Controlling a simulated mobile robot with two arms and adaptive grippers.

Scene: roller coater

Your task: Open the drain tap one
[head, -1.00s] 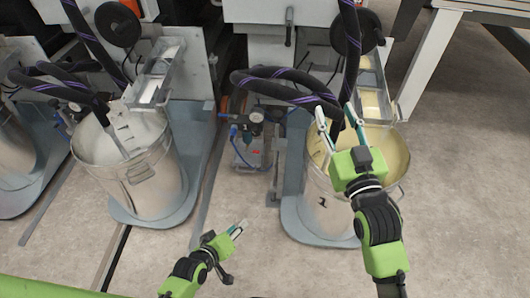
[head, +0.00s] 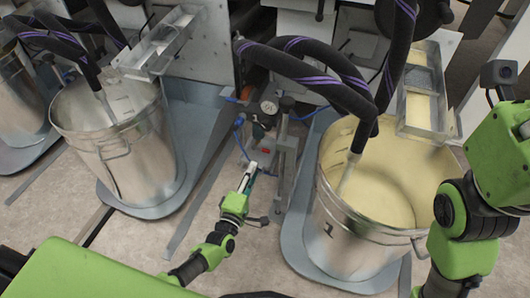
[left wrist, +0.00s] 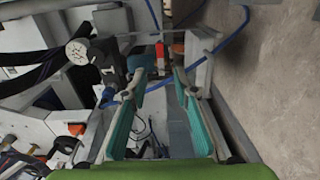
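I cannot say for certain which part is drain tap one. Small pump fittings with a round gauge (head: 269,106) and blue hoses stand between the two large metal buckets. The gauge also shows in the left wrist view (left wrist: 76,50). My left gripper (head: 250,173) is just in front of these fittings, its fingers pointing at them. In the left wrist view its teal-padded fingers (left wrist: 158,80) are apart with nothing gripped between them. A small orange-red part (left wrist: 177,48) shows beyond the fingertips. My right gripper's green body is at the right edge of the head view; its fingers are not visible.
A bucket of cream liquid (head: 345,238) stands right of my left gripper, and another metal bucket (head: 122,150) stands left. Thick black hoses (head: 310,72) hang over the fittings. A metal post (head: 287,160) stands close to the fittings. Floor is clear in front.

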